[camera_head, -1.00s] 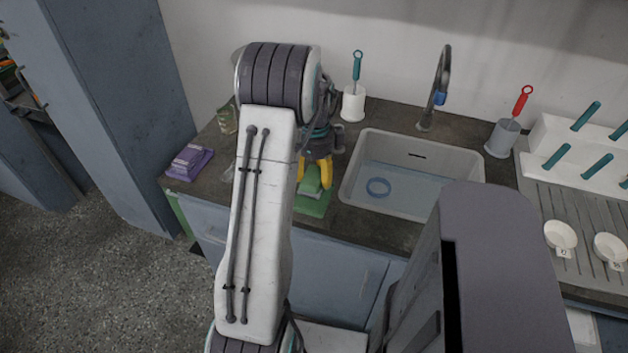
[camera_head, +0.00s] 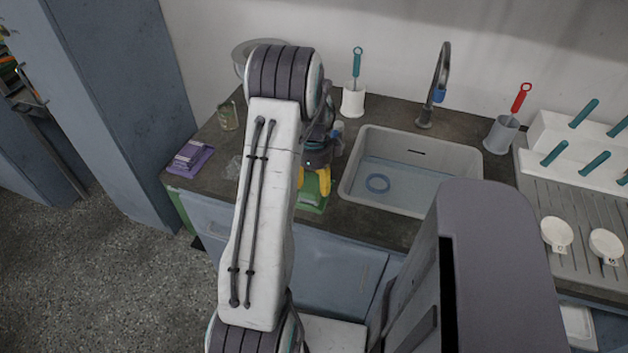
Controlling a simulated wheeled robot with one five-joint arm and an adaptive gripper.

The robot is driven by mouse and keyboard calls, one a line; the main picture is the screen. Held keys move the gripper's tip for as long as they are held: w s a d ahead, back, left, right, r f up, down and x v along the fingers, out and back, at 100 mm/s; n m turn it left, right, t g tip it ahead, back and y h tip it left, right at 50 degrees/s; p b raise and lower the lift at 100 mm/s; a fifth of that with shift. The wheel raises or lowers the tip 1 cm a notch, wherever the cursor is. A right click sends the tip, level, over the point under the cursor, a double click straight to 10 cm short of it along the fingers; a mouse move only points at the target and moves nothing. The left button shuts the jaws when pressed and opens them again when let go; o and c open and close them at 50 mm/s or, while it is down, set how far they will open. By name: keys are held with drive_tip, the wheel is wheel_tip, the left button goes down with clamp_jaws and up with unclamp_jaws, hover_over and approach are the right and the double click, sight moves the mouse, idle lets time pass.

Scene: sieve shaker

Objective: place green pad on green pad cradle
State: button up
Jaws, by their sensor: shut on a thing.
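My gripper (camera_head: 314,180) has yellow fingers and is shut on the green pad (camera_head: 312,183), left of the sink. The green pad cradle (camera_head: 313,206) is a green mat-like piece at the counter's front edge, directly under the pad. The pad is at or just above the cradle; I cannot tell whether they touch. My arm hides the left side of the pad and cradle.
A purple pad on a purple cradle (camera_head: 190,158) lies at the counter's left end. A white holder with a teal-handled brush (camera_head: 353,98) stands behind. A glass jar (camera_head: 228,115) stands back left.

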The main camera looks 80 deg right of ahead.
sight(314, 181)
drive_tip(key=o, duration=1.2)
drive_tip(key=shift+r, duration=0.1)
wheel_tip(314, 181, up, 12)
drive_tip(key=b, duration=0.1)
drive_tip(key=w+a+r+n+t+h, duration=0.1)
drive_tip(key=w+a+r+n, duration=0.2)
drive_tip(key=w+a+n, duration=0.6)
drive_tip(key=w+a+r+n, duration=0.4)
drive_tip(key=w+a+n, duration=0.3)
drive_tip(key=w+a, duration=0.3)
drive_tip(key=w+a+n+t, duration=0.1)
drive_tip(key=w+a+n, duration=0.2)
drive_tip(key=a+n, duration=0.75)
drive_tip(key=shift+s+a+f+n+t+y, duration=0.2)
drive_tip(key=shift+s+a+n, duration=0.65)
drive_tip(key=shift+a+n, duration=1.35)
drive_tip(key=shift+s+a+f+n+t+y, duration=0.25)
drive_tip(key=shift+s+a+n, duration=0.95)
drive_tip(key=shift+a, duration=1.6)
drive_tip(key=shift+s+a+f+n+t+y, duration=0.1)
drive_tip(key=shift+s+a+f+n+t, duration=0.35)
drive_tip(key=shift+a+n, duration=1.9)
drive_tip(key=shift+s+a+r+m, duration=0.1)
drive_tip(key=shift+a+r+m, duration=0.1)
drive_tip(key=shift+m, duration=0.1)
